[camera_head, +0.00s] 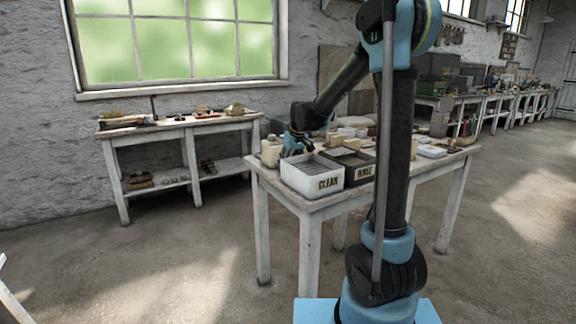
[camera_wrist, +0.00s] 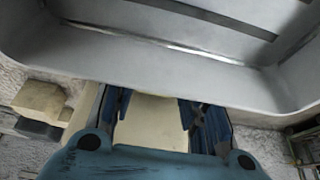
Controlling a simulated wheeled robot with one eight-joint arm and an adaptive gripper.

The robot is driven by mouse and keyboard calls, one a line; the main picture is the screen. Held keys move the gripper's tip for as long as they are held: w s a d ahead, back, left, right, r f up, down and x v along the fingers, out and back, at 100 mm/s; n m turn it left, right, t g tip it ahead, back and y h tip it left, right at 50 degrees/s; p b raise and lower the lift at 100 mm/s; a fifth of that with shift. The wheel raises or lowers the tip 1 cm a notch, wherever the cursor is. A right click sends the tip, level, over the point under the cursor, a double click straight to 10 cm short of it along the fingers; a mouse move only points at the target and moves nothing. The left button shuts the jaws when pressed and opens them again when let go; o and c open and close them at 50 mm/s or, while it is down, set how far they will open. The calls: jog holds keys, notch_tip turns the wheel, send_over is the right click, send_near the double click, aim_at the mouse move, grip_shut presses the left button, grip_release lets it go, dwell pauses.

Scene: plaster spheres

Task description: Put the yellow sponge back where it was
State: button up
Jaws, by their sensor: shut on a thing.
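My gripper (camera_head: 297,148) is at the back left of the table, by the far side of the white box (camera_head: 325,184) labelled CLEAN. In the wrist view my blue fingers (camera_wrist: 157,115) are shut on a pale yellow block (camera_wrist: 150,125), which looks like the yellow sponge. The block lies just outside the rim of a pale grey-white box (camera_wrist: 200,78). In the head view my gripper and the box hide the sponge. I cannot tell whether it touches the tabletop.
A dark-filled box (camera_head: 361,174), its label seemingly RINSE, stands right of the white box. A cream object (camera_head: 270,152) stands left of my gripper. A tan block (camera_wrist: 42,100) lies left in the wrist view. Several pale blocks (camera_head: 350,132) lie behind the boxes.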

jog(key=o, duration=0.9)
jog(key=shift+o, duration=0.2)
jog(key=v, duration=1.2)
jog(key=shift+s+a, duration=0.1)
